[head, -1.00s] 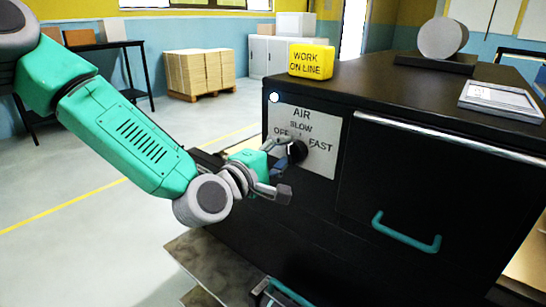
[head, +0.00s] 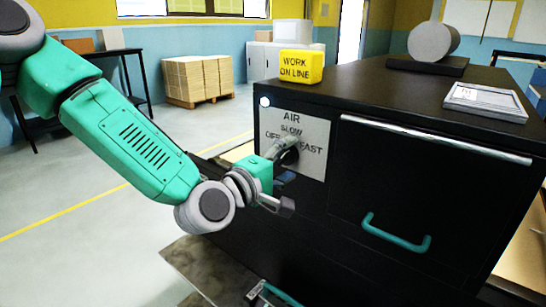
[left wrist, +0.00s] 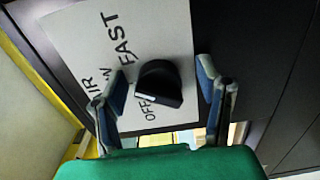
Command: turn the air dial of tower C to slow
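Tower C's dark cabinet has a pale AIR plate (head: 314,134) on its front, lettered OFF, SLOW and FAST. The black air dial (head: 289,157) is on this plate, partly covered by a finger in the head view. In the left wrist view the dial (left wrist: 160,80) is clear, with a light mark near the OFF lettering. My left gripper (head: 287,178) is open at the plate. In the left wrist view its fingers (left wrist: 165,92) stand apart on either side of the dial, with gaps visible. My right gripper is not in view.
A yellow WORK ON LINE block (head: 302,66), a grey roll on a dark stand (head: 428,66) and a framed sheet (head: 485,99) are on the cabinet top. A teal handle (head: 396,240) sticks out to the right of the plate. The floor at left is clear.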

